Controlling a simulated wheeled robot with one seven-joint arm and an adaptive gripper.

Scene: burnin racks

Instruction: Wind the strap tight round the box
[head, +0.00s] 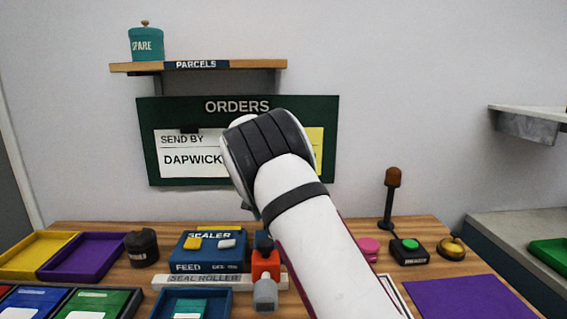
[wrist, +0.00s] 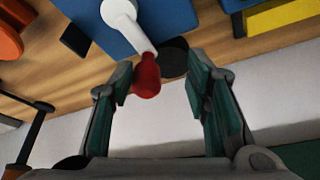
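In the wrist view my gripper (wrist: 160,78) is open, with its two teal-padded fingers spread apart. A red knob (wrist: 147,80) on the end of a white crank arm (wrist: 126,22) shows between the fingertips, with gaps on both sides. The crank lies over a blue surface (wrist: 170,18). In the head view my arm covers the middle of the bench and hides my gripper and the crank. A blue machine marked SEALER (head: 207,262) stands left of my arm. I cannot make out a strap or tell which thing is the box.
An orange unit with a grey end (head: 265,268) stands beside the sealer. Yellow (head: 38,238) and purple (head: 75,275) trays and a dark pot (head: 142,248) are at left. A green button (head: 409,245), a lamp (head: 393,178) and a purple mat (head: 455,297) are at right.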

